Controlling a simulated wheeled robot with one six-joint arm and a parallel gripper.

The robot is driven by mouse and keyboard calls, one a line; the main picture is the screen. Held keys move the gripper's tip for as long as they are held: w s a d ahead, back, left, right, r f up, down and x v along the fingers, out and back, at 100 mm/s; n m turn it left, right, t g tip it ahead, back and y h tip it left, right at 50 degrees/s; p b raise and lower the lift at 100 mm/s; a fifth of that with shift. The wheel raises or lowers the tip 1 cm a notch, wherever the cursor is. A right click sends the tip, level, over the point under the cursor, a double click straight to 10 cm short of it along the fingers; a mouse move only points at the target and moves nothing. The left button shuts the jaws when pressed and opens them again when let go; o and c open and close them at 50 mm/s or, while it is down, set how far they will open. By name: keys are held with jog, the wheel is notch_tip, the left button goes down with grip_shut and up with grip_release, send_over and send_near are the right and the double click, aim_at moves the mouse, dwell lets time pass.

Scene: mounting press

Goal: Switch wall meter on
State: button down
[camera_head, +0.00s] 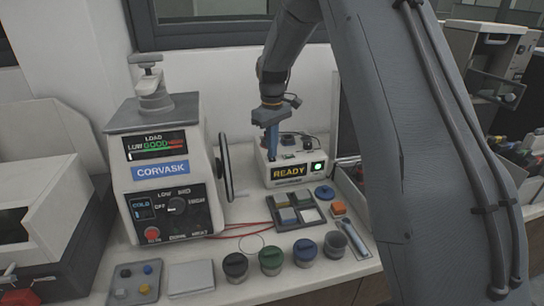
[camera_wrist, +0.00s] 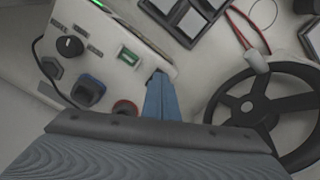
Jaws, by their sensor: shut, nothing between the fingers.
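The white meter box (camera_head: 290,172) stands on the bench near the wall, with a lit READY display (camera_head: 289,172) and a round green light (camera_head: 317,167) on its front. In the wrist view its top (camera_wrist: 100,50) shows a black knob (camera_wrist: 70,46), a small green switch (camera_wrist: 128,57), a dark blue socket (camera_wrist: 88,91) and a reddish ring (camera_wrist: 125,107) partly hidden by my gripper. My gripper (camera_head: 272,152) is shut and empty, its blue fingers pointing down over the box's left part; they also show in the wrist view (camera_wrist: 160,82). I cannot tell whether the fingertips touch the box.
The CORVASK press (camera_head: 160,170) stands left, its black handwheel (camera_head: 226,167) close beside the box. A sample tray (camera_head: 297,213) and several coloured cups, including a green one (camera_head: 271,259), lie in front. My arm hides much of the right side.

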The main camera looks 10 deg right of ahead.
notch_tip(320, 180, up, 6)
jog(key=p, duration=0.3)
dwell(0.4)
jog(key=s+f+m+b, duration=0.1)
jog(key=s+f+m, duration=0.1)
jog(key=s, duration=0.8)
jog(key=s+f+m+t+b, duration=0.1)
jog(key=s+f+m, duration=0.1)
jog(key=s, duration=0.8)
jog(key=s+f+m+b, duration=0.1)
jog(key=s+f+m, duration=0.1)
jog(key=s, duration=0.9)
jog(key=shift+f+b, duration=0.4)
jog(key=shift+f, duration=0.15)
